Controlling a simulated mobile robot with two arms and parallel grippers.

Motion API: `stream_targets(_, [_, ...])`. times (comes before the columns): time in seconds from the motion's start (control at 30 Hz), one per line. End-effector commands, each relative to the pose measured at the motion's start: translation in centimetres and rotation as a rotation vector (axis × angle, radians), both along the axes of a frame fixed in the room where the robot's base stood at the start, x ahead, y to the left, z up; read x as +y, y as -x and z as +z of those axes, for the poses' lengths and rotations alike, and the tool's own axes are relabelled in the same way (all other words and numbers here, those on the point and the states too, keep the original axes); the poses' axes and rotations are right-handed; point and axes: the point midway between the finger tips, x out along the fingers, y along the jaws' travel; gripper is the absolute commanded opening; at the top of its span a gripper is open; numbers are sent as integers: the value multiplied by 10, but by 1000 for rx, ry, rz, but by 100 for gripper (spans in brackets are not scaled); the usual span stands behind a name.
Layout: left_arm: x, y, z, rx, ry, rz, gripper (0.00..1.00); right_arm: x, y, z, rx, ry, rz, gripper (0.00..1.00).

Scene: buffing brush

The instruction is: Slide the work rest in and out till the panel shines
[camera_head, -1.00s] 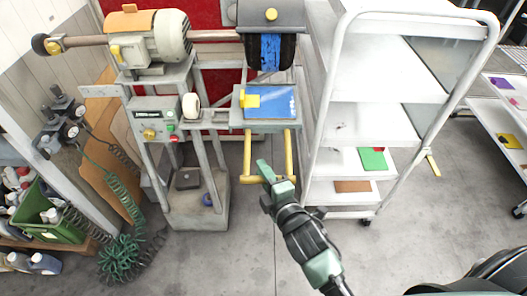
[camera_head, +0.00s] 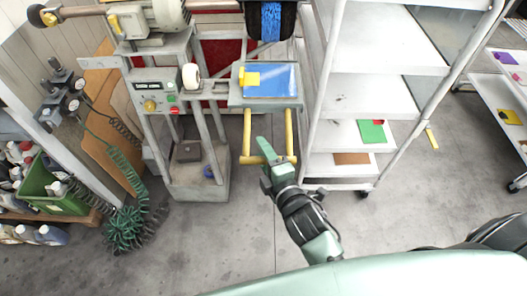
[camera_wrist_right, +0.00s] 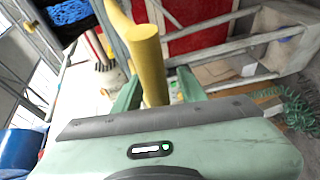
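The blue panel (camera_head: 281,82) lies on the work rest (camera_head: 237,101), with a yellow clamp block (camera_head: 250,79) at its left corner and a pale streak across it. A U-shaped yellow handle (camera_head: 247,137) extends from the rest toward me. The black and blue buffing brush (camera_head: 270,22) is above and behind the panel, apart from it. My right gripper (camera_head: 267,151) is at the handle's front bar. In the wrist view, the yellow handle (camera_wrist_right: 149,68) stands between the two open green fingers (camera_wrist_right: 158,92), with a gap beside the right finger. My left gripper is not in view.
A white shelf cart (camera_head: 368,95) stands close to the right of the rest. The machine's grey stand (camera_head: 197,182) and control box (camera_head: 155,103) are left. A coiled green hose (camera_head: 124,228) and a green crate (camera_head: 48,195) lie farther left. Floor in front is clear.

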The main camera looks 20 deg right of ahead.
Motion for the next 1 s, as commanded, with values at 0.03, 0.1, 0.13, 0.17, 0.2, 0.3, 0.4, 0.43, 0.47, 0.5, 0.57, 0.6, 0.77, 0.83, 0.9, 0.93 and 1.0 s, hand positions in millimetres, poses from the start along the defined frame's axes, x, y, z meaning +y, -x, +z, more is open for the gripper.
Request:
stream_targets(0.03, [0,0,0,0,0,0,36,0,0,0,-1,0,0,41])
stream_targets(0.1, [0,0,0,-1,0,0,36,0,0,1,-1,0,0,41])
stream_targets(0.13, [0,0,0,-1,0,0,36,0,0,1,-1,0,0,41])
stream_targets(0.17, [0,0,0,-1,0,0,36,0,1,1,-1,0,0,41])
stream_targets(0.2, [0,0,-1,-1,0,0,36,-1,3,0,-1,1,0,41])
stream_targets(0.3, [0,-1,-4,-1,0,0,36,-2,13,1,0,1,0,41])
stream_targets(0.4, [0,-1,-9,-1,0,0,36,-4,30,3,0,1,0,41])
stream_targets(0.43, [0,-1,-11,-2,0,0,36,-4,35,3,2,1,0,41])
stream_targets(0.47, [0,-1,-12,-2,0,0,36,-5,40,4,1,1,0,41])
stream_targets(0.5, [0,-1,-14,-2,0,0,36,-6,47,6,1,0,0,41])
stream_targets(0.57, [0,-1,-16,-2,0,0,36,-7,56,8,1,0,0,41])
stream_targets(0.6, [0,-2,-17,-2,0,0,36,-7,61,8,2,0,0,41])
stream_targets(0.77, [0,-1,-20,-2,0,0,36,-9,74,13,0,0,0,41])
stream_targets(0.83, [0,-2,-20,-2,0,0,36,-9,76,13,1,0,0,41])
stream_targets(0.9, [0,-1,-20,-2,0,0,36,-9,76,14,0,0,0,41])
stream_targets(0.93, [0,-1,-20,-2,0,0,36,-9,76,14,0,0,0,41])
stream_targets(1.0, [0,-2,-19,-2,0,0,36,-9,76,14,0,0,0,41])
